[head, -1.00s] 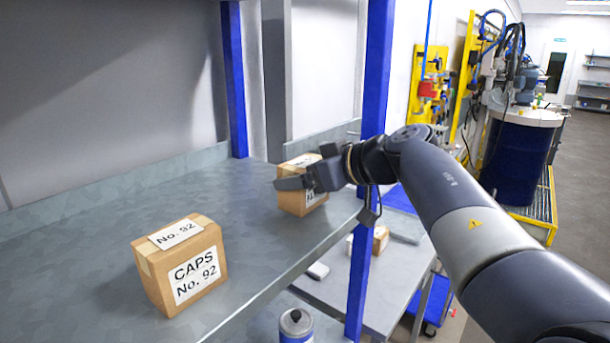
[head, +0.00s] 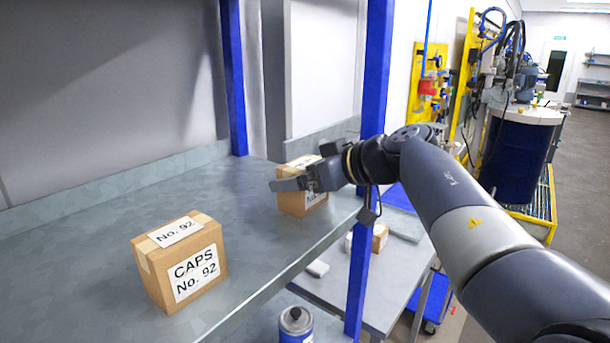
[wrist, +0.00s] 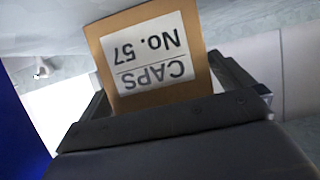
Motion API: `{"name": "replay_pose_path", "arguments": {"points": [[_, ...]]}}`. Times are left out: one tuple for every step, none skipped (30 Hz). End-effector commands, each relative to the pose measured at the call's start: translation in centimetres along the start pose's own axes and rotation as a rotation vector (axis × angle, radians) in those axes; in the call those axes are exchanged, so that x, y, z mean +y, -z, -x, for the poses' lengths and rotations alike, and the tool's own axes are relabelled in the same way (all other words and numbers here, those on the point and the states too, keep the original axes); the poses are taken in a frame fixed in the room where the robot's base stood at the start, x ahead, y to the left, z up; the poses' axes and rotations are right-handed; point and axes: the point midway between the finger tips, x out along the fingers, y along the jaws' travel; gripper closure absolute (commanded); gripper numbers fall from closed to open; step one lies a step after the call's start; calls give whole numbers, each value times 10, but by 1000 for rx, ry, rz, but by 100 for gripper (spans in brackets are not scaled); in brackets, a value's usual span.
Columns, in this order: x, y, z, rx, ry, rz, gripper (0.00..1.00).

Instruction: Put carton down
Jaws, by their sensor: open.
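A cardboard carton (head: 298,205) stands on the grey shelf (head: 240,240) near its right end, partly hidden by my gripper (head: 287,184). In the wrist view this carton (wrist: 125,29) shows a white label reading CAPS No. 57, upside down in the picture. My gripper's fingers are open, one to each side of the carton in the wrist view. I cannot tell if either finger touches it. The carton's base is hidden in the wrist view.
A second carton (head: 181,263), labelled CAPS No. 92, stands on the shelf at the front left. A blue post (head: 368,150) rises by my wrist. A lower bench (head: 400,268) holds a small carton (head: 379,238). The shelf between the two cartons is clear.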

Motion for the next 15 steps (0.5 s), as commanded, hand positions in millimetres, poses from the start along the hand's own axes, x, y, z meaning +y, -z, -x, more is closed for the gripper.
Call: {"name": "replay_pose_path", "arguments": {"points": [[1,0,6,1,-3,1,0],[1,0,10,2,-4,1,0],[1,0,17,2,-5,1,0],[1,-1,23,3,-7,1,0],[1,-1,29,2,-6,2,0],[2,-1,38,3,-8,1,0],[1,-1,45,3,-7,2,0],[1,-1,52,2,-8,1,0],[2,-1,60,3,-8,1,0],[1,-1,67,3,-7,1,0],[1,-1,73,2,-7,1,0],[1,-1,80,2,-7,1,0],[1,-1,86,2,-6,1,0],[1,-1,91,2,-7,1,0],[1,-1,97,1,-6,2,0]]}}
